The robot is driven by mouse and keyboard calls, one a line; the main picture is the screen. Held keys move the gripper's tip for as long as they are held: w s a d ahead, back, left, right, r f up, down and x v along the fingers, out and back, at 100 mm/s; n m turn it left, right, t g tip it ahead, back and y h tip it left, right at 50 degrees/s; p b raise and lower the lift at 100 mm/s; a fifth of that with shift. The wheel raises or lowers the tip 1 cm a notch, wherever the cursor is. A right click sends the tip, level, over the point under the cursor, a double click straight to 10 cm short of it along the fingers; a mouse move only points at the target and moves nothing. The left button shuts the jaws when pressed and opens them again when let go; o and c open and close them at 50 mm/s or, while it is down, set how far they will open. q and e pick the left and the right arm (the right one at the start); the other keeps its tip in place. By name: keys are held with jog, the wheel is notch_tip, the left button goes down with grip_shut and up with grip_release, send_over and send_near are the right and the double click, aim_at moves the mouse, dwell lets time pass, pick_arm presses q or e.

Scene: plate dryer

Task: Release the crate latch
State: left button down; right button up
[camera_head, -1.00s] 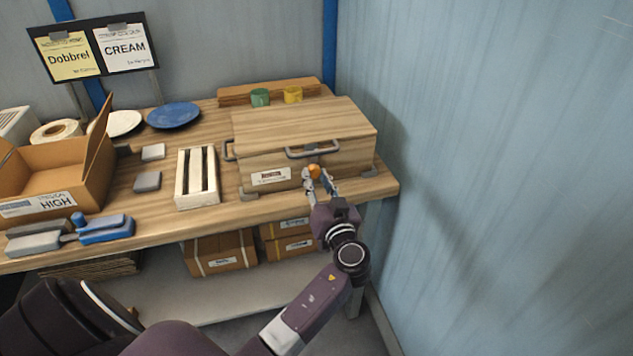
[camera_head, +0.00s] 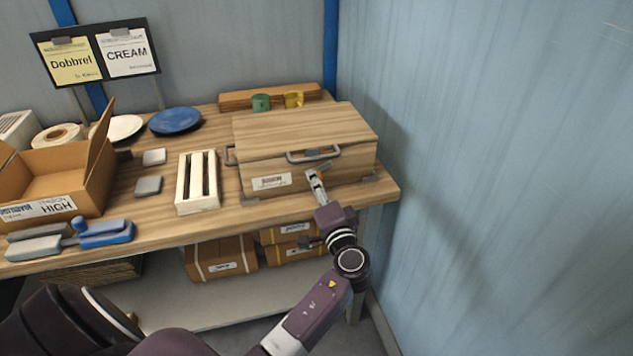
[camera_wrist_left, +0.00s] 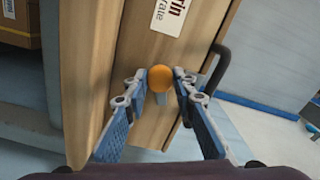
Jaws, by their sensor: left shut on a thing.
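The wooden crate (camera_head: 305,128) sits on the bench with its lid down and a grey handle (camera_head: 313,156) on its front. The latch shows as a small orange part (camera_head: 325,166) at the crate's front, below the handle; in the wrist view it is a round orange knob (camera_wrist_left: 160,79) beside a grey piece. My left gripper (camera_head: 316,175) is at the crate's front, with its fingers (camera_wrist_left: 162,80) on either side of the knob, shut on it. In the head view the fingers partly hide the latch. My right gripper is not in view.
A white slatted box (camera_head: 198,182) stands left of the crate, with an open cardboard box (camera_head: 60,165) further left. Green (camera_head: 261,102) and yellow (camera_head: 293,99) cups are behind the crate. A blue-grey wall (camera_head: 490,170) is on the right; cardboard boxes (camera_head: 222,257) lie below.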

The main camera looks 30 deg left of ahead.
pick_arm(q)
jog(key=shift+r+m+p, duration=0.1)
jog(key=shift+m+p, duration=0.6)
jog(key=shift+m, duration=1.3)
jog(key=c, duration=1.6)
grip_release()
jog(key=shift+w, duration=0.1)
jog(key=v, duration=1.2)
